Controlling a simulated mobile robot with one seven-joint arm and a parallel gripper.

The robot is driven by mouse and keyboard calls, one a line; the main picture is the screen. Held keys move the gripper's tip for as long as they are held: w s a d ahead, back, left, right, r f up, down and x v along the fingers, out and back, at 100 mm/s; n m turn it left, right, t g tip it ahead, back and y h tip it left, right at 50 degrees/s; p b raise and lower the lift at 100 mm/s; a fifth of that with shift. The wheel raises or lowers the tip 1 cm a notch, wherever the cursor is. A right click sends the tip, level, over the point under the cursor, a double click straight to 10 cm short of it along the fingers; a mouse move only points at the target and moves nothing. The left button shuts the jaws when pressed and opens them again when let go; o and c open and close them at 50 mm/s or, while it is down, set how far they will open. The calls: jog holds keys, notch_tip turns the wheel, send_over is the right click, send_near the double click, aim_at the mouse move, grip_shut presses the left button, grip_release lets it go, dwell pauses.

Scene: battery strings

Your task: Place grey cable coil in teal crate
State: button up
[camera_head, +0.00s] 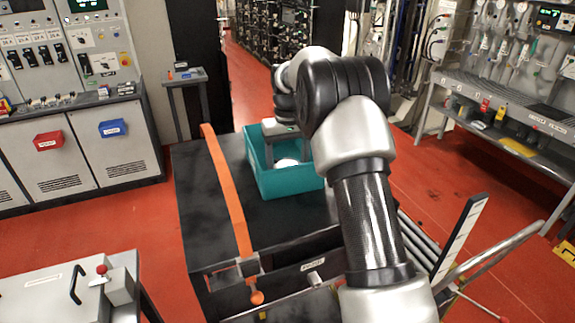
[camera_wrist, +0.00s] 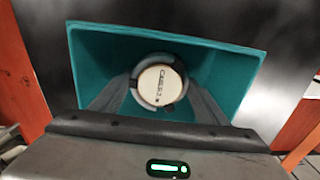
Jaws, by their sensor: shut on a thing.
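The teal crate (camera_head: 290,182) stands on a black-topped unit in the head view, and its rim also shows in the wrist view (camera_wrist: 245,62). The grey cable coil (camera_wrist: 136,91) is a dark ring around a white lettered label. My gripper (camera_wrist: 158,92) is shut on the coil, with one finger on each side of it. In the head view my gripper (camera_head: 288,158) reaches down into the crate opening, and the coil's pale label (camera_head: 287,163) shows there. I cannot tell whether the coil touches the crate floor.
An orange strap (camera_head: 228,190) runs across the black top (camera_head: 208,180), left of the crate. The top is clear beside it. A grey workbench (camera_head: 505,125) stands at right, control cabinets (camera_head: 75,150) at left. Metal rails (camera_head: 490,255) are at lower right.

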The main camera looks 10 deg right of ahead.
jog(key=shift+f, duration=0.1)
jog(key=o, duration=1.2)
